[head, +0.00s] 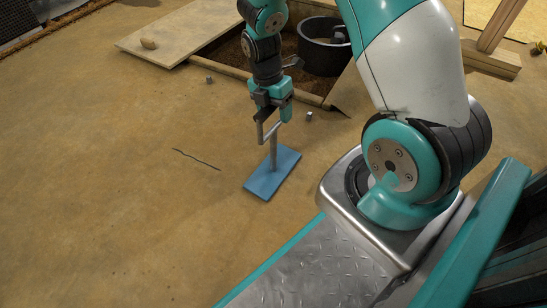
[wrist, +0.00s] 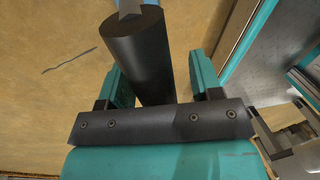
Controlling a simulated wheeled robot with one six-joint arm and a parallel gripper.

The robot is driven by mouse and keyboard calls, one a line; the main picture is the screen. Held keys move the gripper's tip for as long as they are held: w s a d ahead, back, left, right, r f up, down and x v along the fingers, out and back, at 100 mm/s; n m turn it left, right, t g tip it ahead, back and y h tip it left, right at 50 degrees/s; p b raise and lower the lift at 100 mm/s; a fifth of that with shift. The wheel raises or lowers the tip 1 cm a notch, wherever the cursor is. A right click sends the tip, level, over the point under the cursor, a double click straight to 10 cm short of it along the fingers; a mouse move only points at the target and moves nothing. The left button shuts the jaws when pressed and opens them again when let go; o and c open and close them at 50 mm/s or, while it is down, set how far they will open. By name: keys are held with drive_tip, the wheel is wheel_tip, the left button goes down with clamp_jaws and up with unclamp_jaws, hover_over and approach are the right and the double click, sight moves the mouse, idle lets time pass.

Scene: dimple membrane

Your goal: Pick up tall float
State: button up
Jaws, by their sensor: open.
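The tall float has a flat blue plate (head: 262,184) lying on the brown floor, with a grey post (head: 274,152) rising to a handle bar. My gripper (head: 268,122) points down over the float, at the height of its handle. In the wrist view a dark round handle (wrist: 138,50) runs between the two teal fingers of my gripper (wrist: 162,80). The fingers are open, with a gap visible on the right side of the handle. The lower part of the handle is hidden behind the gripper's dark crossbar, and most of the plate is hidden there.
A pit edged with boards lies behind the gripper, with a black bucket (head: 324,50) in it. A flat board (head: 155,45) lies beside it. Small metal cubes (head: 309,117) (head: 209,79) and a thin dark line (head: 196,159) are on the floor. Left floor is mostly clear.

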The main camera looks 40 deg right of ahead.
drive_tip(key=shift+f+p, duration=0.15)
drive_tip(key=shift+p, duration=0.2)
idle(0.6)
clamp_jaws()
